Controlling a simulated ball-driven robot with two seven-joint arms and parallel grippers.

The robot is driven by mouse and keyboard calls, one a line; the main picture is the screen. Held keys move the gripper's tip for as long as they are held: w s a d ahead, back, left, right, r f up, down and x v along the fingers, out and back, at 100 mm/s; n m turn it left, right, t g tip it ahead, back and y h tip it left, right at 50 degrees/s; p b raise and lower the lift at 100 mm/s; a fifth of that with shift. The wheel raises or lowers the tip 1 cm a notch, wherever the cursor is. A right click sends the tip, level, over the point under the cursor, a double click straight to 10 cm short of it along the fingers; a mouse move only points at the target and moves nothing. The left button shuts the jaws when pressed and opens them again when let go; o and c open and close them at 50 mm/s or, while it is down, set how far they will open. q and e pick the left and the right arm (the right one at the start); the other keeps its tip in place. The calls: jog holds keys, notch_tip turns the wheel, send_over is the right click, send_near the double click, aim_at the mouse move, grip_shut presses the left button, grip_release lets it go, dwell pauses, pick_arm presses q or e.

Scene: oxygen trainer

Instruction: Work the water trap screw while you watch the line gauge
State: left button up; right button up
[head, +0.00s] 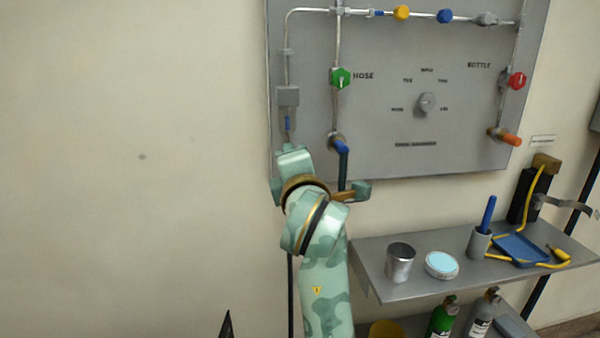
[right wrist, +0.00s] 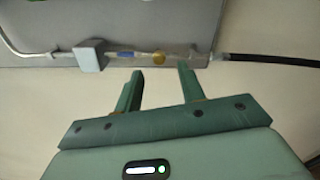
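The water trap screw appears to be the small brass-yellow knob (right wrist: 158,57) on the thin pipe in the right wrist view. A blue section (right wrist: 125,56) and a grey block (right wrist: 90,55) sit beside it on the pipe. My right gripper (right wrist: 160,72) is open and empty, its two fingers apart, with the knob just past the gap between their tips. In the head view my right gripper (head: 291,149) is at the panel's lower left, below the blue section (head: 287,123), and hides the knob. I cannot identify a line gauge. My left gripper is not in view.
The grey panel (head: 380,150) carries a central dial knob (head: 427,103), a green hose valve (head: 340,78), a blue-handled valve (head: 340,146) near my wrist, and a red knob (head: 517,80). A shelf (head: 375,269) with a metal cup (head: 400,263) stands lower right. The left wall is clear.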

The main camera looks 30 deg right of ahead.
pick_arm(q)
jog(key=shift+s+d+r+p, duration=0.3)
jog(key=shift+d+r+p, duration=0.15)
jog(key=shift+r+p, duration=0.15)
pick_arm(e)
jog(key=v, duration=0.7)
jog(key=shift+s, duration=0.3)
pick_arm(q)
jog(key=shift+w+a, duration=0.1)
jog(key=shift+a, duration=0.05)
pick_arm(e)
jog(key=shift+f, duration=0.1)
dwell(0.5)
